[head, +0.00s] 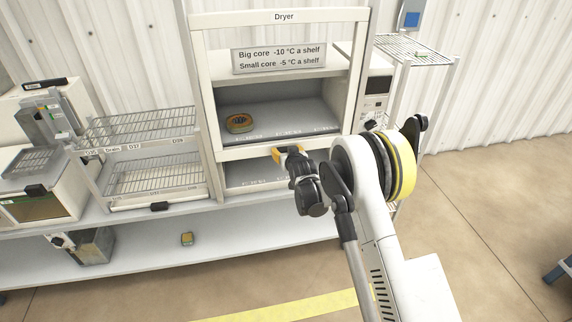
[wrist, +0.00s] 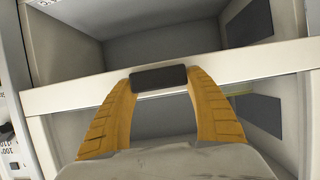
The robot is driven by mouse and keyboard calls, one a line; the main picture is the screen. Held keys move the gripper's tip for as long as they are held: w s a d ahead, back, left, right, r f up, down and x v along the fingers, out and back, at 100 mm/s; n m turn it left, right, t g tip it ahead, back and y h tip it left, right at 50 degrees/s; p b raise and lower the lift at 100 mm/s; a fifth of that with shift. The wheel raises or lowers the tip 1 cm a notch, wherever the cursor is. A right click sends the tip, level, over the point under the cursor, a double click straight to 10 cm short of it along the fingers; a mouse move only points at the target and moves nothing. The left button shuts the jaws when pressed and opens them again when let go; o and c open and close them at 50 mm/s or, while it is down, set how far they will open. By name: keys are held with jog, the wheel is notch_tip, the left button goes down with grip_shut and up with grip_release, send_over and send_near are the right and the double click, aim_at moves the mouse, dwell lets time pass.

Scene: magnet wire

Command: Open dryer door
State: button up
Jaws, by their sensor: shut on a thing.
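The dryer (head: 284,17) stands on the bench in the middle of the head view, with its name on the top edge. A pale horizontal bar (head: 245,153) crosses its front, with interior showing above and below. The bar also crosses the wrist view (wrist: 80,92). A dark handle (wrist: 159,77) sits on this bar. My gripper (head: 279,153) is at the bar, its yellow fingers shut on the handle from both sides; they also show in the wrist view (wrist: 160,88). My gripper hides the handle in the head view. I cannot tell whether glass fills the frame.
A ring-shaped core (head: 239,123) lies inside the dryer. A sign (head: 279,59) is at its upper part. Drain racks (head: 150,178) stand left, a white appliance (head: 376,95) and wire shelf (head: 415,50) right. A small block (head: 187,239) lies on the lower shelf.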

aim_at(284, 96)
notch_tip(284, 96, up, 22)
jog(key=p, duration=0.8)
jog(key=shift+r, duration=0.15)
jog(key=o, duration=1.4)
jog(key=shift+o, duration=0.2)
jog(key=shift+s, duration=0.1)
jog(key=v, duration=1.2)
jog(key=shift+d, duration=0.15)
